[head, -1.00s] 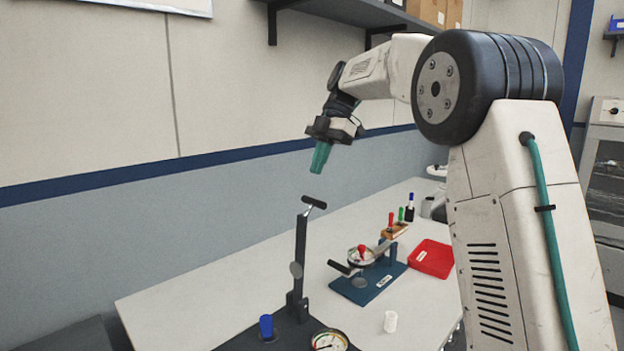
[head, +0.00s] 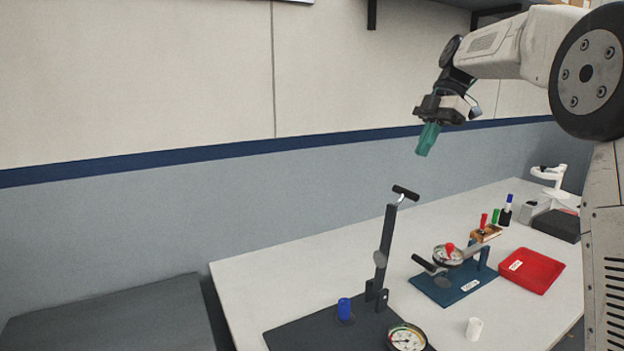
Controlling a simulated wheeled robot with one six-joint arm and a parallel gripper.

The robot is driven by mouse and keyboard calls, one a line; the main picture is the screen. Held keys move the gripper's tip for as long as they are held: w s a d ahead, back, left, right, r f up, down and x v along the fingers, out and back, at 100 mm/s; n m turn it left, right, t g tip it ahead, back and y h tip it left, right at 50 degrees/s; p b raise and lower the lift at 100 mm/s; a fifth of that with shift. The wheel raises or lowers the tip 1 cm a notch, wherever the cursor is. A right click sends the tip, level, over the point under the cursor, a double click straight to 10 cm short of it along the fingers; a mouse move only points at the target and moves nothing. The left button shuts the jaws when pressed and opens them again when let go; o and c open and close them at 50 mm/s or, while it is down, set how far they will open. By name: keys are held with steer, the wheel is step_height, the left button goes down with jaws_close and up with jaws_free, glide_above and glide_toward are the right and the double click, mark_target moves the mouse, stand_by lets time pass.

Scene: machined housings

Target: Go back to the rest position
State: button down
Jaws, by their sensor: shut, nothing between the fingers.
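My gripper (head: 428,139) is in the upper right of the head view, with its teal fingers pointing down. It is shut and empty. It hangs in the air well above the white table (head: 240,268), apart from everything on it. My arm reaches in from the right edge, bent at the elbow.
A dark press with a tall upright lever (head: 386,250) stands at the table's front, with a blue cylinder (head: 344,308) and a dial gauge (head: 406,338). A dark surface (head: 110,318) lies left.

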steer(key=s+a+f+m+t+h, duration=0.15)
steer(key=s+m, duration=0.35)
steer(key=s, duration=0.5)
steer(key=s+a+f+m+h, duration=0.1)
steer(key=s+a+m, duration=0.2)
steer(key=s+m, duration=0.5)
steer(key=s+f+m+t+h, duration=0.1)
steer(key=s+f+m, duration=0.3)
steer(key=s+f, duration=0.3)
steer(key=s+d+f+m+t+h, duration=0.1)
steer(key=s+f+m, duration=0.3)
steer(key=s, duration=0.9)
step_height(320, 180, down, 3)
steer(key=shift+s+f+h, duration=0.15)
steer(key=shift+s+h, duration=0.05)
steer(key=shift+h, duration=0.15)
